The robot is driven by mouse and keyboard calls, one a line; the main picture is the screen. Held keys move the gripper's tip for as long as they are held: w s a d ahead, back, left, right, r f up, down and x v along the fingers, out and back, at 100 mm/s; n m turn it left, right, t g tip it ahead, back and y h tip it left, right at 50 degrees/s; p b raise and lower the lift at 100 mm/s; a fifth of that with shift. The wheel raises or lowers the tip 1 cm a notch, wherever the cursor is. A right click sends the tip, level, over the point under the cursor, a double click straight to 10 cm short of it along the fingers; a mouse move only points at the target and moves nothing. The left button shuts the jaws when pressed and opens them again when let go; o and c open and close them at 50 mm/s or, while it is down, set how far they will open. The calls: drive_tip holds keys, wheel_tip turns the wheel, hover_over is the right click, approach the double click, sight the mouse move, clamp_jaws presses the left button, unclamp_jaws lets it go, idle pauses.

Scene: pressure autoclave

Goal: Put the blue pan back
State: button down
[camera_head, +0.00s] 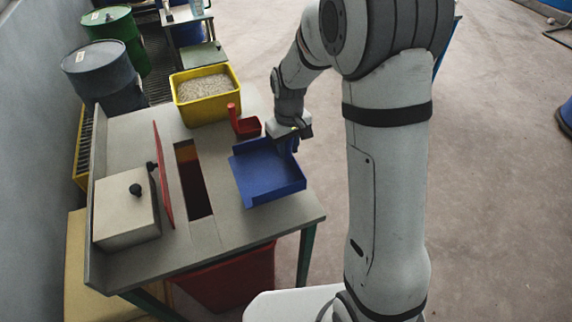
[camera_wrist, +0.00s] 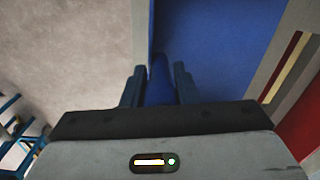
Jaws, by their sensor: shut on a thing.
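The blue pan (camera_head: 266,178) is a shallow open tray at the right side of the grey table, in the head view. It looks empty. It also fills the upper middle of the wrist view (camera_wrist: 215,50). My gripper (camera_head: 292,140) is at the pan's far right corner. In the wrist view my gripper (camera_wrist: 160,82) has its two fingers on either side of a blue upright piece of the pan, its handle or edge, and is shut on it. I cannot tell whether the pan rests on the table or is held just above it.
A small red scoop (camera_head: 245,125) and a yellow bin of grains (camera_head: 203,95) stand behind the pan. A slot (camera_head: 193,180), an upright red panel (camera_head: 163,175) and a beige box (camera_head: 127,208) are to the left. A red bin (camera_head: 230,280) is below the table (camera_head: 240,230).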

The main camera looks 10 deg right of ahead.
sight(288, 159)
drive_tip(key=shift+f, duration=2.6)
drive_tip(key=c, duration=1.1)
unclamp_jaws()
drive_tip(key=shift+c, duration=0.2)
wheel_tip(288, 159, up, 11)
drive_tip(key=shift+r, duration=0.1)
drive_tip(key=shift+s+d+r, duration=0.15)
drive_tip(key=shift+s+r, duration=0.05)
drive_tip(key=shift+r, duration=0.5)
drive_tip(key=s+d+r+m+t, duration=0.1)
drive_tip(key=s+d+r+m, duration=0.1)
drive_tip(key=s, duration=0.8)
drive_tip(key=s+d+r+m+t, duration=0.1)
drive_tip(key=s+d+r+m, duration=0.2)
drive_tip(key=s, duration=0.8)
drive_tip(key=d+r, duration=0.2)
drive_tip(key=d, duration=0.1)
drive_tip(key=shift+r+t, duration=0.25)
drive_tip(key=shift+t, duration=0.15)
